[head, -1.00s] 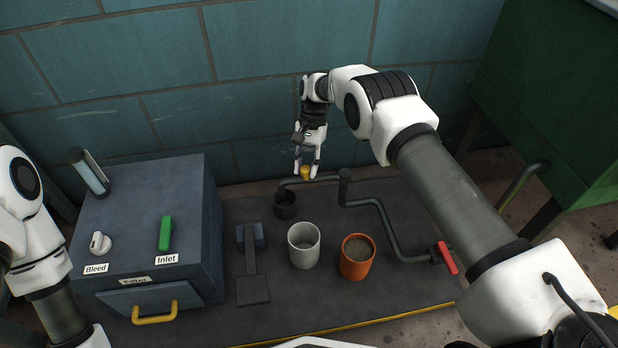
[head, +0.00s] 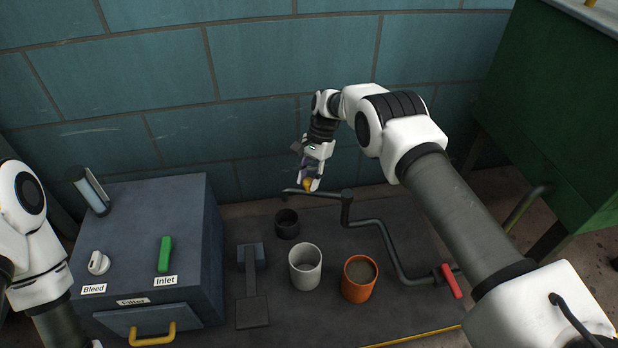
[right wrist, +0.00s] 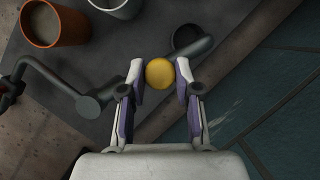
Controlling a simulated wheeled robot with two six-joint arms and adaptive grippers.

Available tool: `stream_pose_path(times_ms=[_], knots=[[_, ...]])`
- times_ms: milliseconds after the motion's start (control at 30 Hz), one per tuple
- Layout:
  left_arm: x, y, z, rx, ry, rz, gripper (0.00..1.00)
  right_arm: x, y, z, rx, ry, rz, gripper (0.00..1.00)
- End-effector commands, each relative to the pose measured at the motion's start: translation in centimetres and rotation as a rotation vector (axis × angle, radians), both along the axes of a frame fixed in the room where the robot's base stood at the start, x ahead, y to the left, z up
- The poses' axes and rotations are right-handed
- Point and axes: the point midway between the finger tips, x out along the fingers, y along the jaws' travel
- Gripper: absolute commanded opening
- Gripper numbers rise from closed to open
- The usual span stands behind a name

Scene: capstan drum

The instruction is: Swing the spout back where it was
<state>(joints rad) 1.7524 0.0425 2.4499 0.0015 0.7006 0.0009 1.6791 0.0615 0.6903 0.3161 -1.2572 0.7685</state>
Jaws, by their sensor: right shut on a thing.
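The spout (head: 328,193) is a dark pipe arm running left from the top of an upright post (head: 346,208). Its free end is behind the small black cup (head: 287,224), toward the wall. A yellow knob (head: 308,185) stands on the spout. My right gripper (head: 309,183) is shut on the knob from above. In the right wrist view the knob (right wrist: 160,73) sits between the two fingers (right wrist: 159,80), with the spout (right wrist: 195,50) passing beneath. My left gripper is out of view.
A white cup (head: 305,268) and an orange cup (head: 359,279) stand in front of the spout. A pipe leads right to a red handle (head: 451,281). A grey filter box (head: 200,240) is at left, a tiled wall (head: 230,90) behind, a green cabinet (head: 545,110) at right.

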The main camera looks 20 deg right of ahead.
Motion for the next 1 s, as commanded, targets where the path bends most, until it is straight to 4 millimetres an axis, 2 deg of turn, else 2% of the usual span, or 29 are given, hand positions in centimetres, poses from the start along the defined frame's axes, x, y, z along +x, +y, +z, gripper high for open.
stream_pose_path(times_ms=[33, 100, 467, 567, 833, 1000], knots=[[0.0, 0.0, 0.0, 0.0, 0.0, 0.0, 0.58, 0.2, -0.1, 0.1, -0.001, -0.009, -0.003, 0.39], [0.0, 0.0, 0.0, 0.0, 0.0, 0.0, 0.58, 0.2, -0.1, 0.0, -0.002, -0.008, -0.002, 0.57], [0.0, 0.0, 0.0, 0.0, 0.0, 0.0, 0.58, 0.3, -0.2, 0.6, -0.001, -0.006, -0.001, 0.57], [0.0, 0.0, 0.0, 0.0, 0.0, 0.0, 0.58, 0.7, -0.7, 2.0, -0.001, -0.009, -0.001, 0.57], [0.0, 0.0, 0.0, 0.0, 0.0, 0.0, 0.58, 2.2, -2.9, 8.2, -0.001, -0.01, -0.002, 0.57], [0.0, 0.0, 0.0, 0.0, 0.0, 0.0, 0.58, 2.7, -3.7, 10.7, -0.002, -0.008, -0.001, 0.57]])
